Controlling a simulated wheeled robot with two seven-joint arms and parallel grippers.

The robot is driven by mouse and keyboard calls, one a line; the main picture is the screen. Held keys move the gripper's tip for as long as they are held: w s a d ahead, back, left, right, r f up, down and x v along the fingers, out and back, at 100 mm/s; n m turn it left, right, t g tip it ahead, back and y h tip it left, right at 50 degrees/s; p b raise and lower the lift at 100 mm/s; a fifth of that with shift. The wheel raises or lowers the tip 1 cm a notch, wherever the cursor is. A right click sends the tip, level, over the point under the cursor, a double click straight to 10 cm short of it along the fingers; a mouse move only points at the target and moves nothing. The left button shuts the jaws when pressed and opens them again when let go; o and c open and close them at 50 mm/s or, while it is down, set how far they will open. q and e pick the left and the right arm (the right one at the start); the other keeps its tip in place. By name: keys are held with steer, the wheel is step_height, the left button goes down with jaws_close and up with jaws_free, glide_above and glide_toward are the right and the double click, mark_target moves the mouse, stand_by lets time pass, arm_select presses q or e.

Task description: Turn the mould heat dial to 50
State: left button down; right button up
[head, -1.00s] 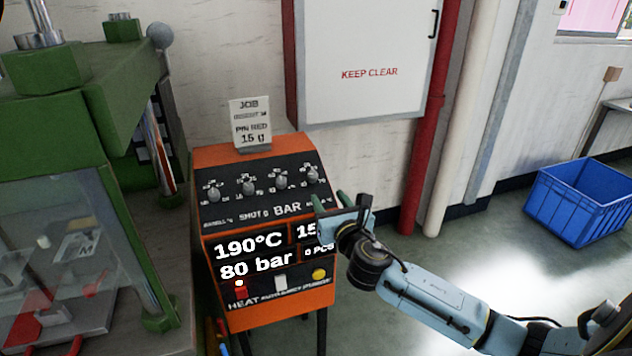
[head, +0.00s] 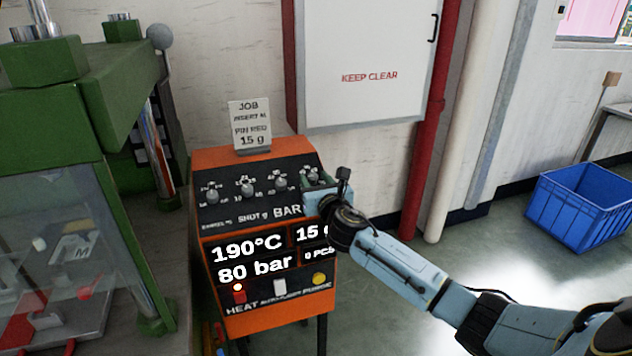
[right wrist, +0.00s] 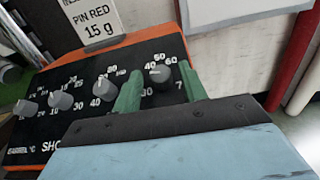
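The control box has a row of grey dials on its black sloping panel. The rightmost dial, whose name label is hidden behind my gripper, shows in the head view (head: 314,176) and in the right wrist view (right wrist: 160,74). Its scale shows numbers such as 30, 40, 60 and 70; its exact setting is too small to read. My right gripper (head: 318,184) is at this dial. In the right wrist view its green fingers (right wrist: 160,88) are apart, one on each side of the dial, with gaps visible. My left gripper is not in view.
The orange control box (head: 262,318) displays 190°C, 80 bar and 15 g. A job card (head: 250,125) stands on top. Other dials (right wrist: 103,88) sit left of the gripper. A green press (head: 60,120) stands at left; a blue crate (head: 580,205) is on the floor at right.

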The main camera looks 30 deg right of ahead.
steer(key=c, duration=0.8)
steer(key=shift+c, duration=0.2)
steer(key=shift+m+h, duration=0.3)
